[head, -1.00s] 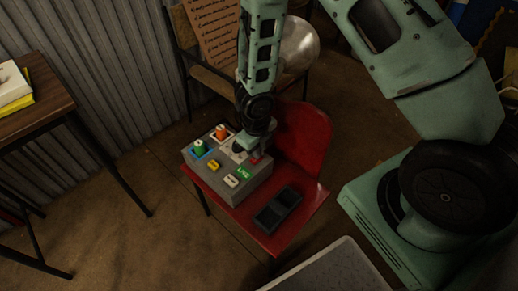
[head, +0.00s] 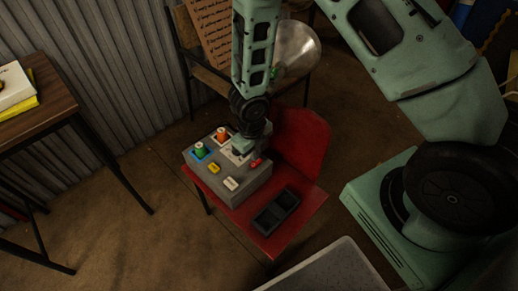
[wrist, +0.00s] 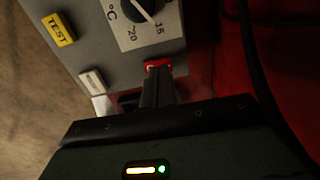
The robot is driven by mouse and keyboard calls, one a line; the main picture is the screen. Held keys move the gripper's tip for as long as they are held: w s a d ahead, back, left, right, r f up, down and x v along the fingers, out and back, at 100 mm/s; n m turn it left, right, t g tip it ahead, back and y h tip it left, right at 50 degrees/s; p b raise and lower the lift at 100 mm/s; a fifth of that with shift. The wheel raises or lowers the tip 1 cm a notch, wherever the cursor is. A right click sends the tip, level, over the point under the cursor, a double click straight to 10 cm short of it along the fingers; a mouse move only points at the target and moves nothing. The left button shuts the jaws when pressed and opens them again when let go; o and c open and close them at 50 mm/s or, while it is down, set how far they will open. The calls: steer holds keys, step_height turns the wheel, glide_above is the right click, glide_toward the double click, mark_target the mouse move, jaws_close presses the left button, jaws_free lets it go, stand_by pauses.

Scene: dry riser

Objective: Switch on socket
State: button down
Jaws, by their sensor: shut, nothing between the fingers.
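A grey control box (head: 222,172) sits on a red chair. On its top, a small red switch (head: 255,162) is near the right edge. In the wrist view the red switch (wrist: 157,65) is right at the tips of my fingers; I cannot tell whether they touch it. No part is plainly labelled as a socket.
The box also carries a green knob (head: 199,150), an orange knob (head: 222,134), a yellow TEST button (head: 214,168) and a white button (head: 231,184). A black two-bay tray (head: 276,210) lies on the red chair seat (head: 252,229). A wooden table (head: 39,101) stands left.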

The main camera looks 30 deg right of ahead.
mark_target(253, 164)
step_height(253, 164, up, 12)
steer(key=p, duration=0.6)
steer(key=shift+d+r, duration=0.2)
steer(key=shift+d, duration=0.05)
steer(key=a+p, duration=0.1)
steer(key=s+a+h+p, duration=0.1)
steer(key=p, duration=0.1)
steer(key=shift+s+a, duration=0.15)
steer(key=shift+a, duration=0.1)
steer(key=shift+f, duration=0.1)
